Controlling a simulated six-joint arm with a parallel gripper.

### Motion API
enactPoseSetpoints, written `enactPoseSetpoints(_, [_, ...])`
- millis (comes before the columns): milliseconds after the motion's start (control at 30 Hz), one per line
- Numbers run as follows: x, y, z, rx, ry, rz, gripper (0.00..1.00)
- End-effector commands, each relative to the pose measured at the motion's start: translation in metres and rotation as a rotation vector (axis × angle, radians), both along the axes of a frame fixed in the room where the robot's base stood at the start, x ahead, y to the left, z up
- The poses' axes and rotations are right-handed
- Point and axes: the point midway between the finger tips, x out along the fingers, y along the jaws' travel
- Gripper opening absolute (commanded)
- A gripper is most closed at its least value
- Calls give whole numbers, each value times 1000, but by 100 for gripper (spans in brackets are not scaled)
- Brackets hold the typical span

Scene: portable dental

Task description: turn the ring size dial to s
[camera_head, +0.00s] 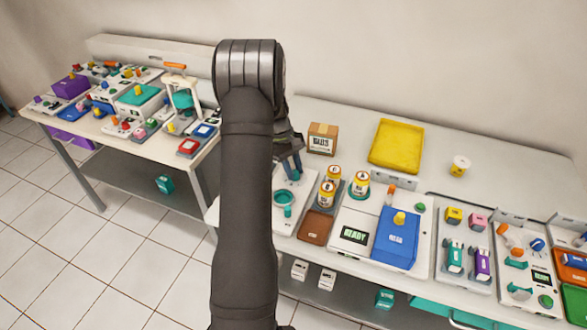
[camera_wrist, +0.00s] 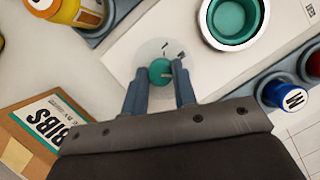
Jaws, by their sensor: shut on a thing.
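The ring size dial (camera_wrist: 160,72) is a small round green knob on a pale round scale, on a white panel (camera_wrist: 130,45). My gripper (camera_wrist: 161,76) is shut on it, one finger on each side, in the wrist view. A light line on the knob's face points roughly to the right of that view. Dark marks show on the scale above the knob, but I cannot read any letter. In the head view my gripper (camera_head: 291,167) is over the white panel, and my arm hides the dial.
A teal cup with a white rim (camera_wrist: 235,20) stands beside the dial. A blue cap marked W (camera_wrist: 285,93) and a red cap are at the right. A BIBS box (camera_wrist: 45,125) and a yellow-lidded jar (camera_wrist: 78,10) are close by. A yellow tray (camera_head: 397,146) lies further back.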

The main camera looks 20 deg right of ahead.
Motion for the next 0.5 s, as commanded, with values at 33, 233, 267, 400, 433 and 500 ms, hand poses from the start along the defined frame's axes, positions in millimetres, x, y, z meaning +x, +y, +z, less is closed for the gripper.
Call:
enactPoseSetpoints(33, [1, 0, 1, -1, -3, 1, 3])
enactPoseSetpoints(233, [1, 0, 1, 0, -3, 2, 39])
enactPoseSetpoints(267, [1, 0, 1, -1, -2, 2, 45])
enactPoseSetpoints(400, [1, 0, 1, -1, -2, 2, 47])
enactPoseSetpoints(433, [1, 0, 1, -1, -1, 2, 47])
enactPoseSetpoints(500, [1, 0, 0, 0, -1, 1, 47])
